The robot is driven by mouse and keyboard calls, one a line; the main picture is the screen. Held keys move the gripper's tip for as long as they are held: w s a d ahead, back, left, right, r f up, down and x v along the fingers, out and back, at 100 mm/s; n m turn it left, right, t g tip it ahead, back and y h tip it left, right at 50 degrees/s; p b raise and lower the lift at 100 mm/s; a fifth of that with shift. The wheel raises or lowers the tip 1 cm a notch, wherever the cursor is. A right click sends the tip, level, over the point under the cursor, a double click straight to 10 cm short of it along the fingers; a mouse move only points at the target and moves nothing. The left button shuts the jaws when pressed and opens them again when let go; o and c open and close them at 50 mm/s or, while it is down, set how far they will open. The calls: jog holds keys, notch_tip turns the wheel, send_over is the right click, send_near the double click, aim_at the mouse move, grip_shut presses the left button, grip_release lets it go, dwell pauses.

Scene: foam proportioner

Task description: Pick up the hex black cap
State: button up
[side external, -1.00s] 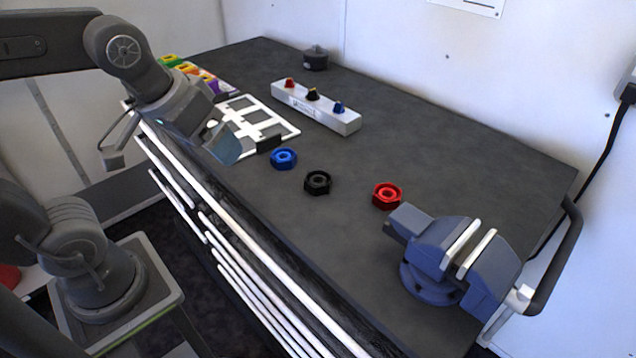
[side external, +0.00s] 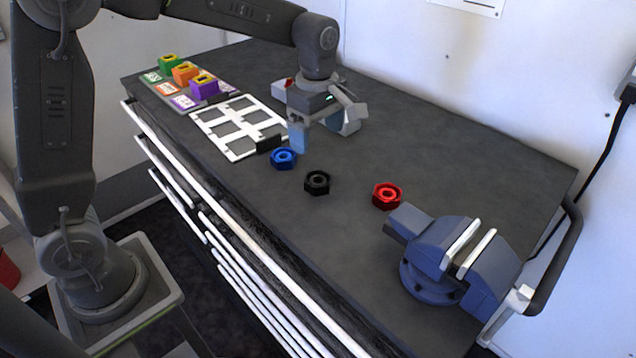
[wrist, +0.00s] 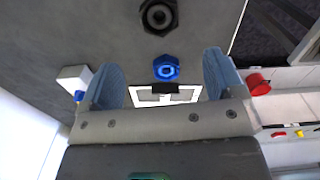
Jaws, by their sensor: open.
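The hex black cap (side external: 317,182) lies on the dark bench between the blue hex cap (side external: 284,158) and the red hex cap (side external: 387,196). In the wrist view the black cap (wrist: 158,16) is at the top edge, beyond the blue cap (wrist: 167,68). My gripper (side external: 320,140) is above the bench, behind and slightly right of the blue cap, and apart from the black cap. In the wrist view its two blue fingers (wrist: 160,85) are spread wide with nothing held.
A white grid frame (side external: 238,128) with a black block (side external: 269,144) lies left of the caps. Green, orange and purple blocks (side external: 204,88) stand at the far left. A blue vise (side external: 460,260) stands at the right. The bench behind the red cap is clear.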

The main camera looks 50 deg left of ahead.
aim_at(318, 180)
notch_tip(318, 180, down, 11)
jog(key=shift+d+f, duration=0.1)
jog(key=shift+f, duration=0.05)
dwell(0.4)
jog(key=shift+c, duration=0.5)
jog(key=c, duration=0.9)
jog(key=shift+c, duration=0.3)
jog(key=shift+r, duration=0.2)
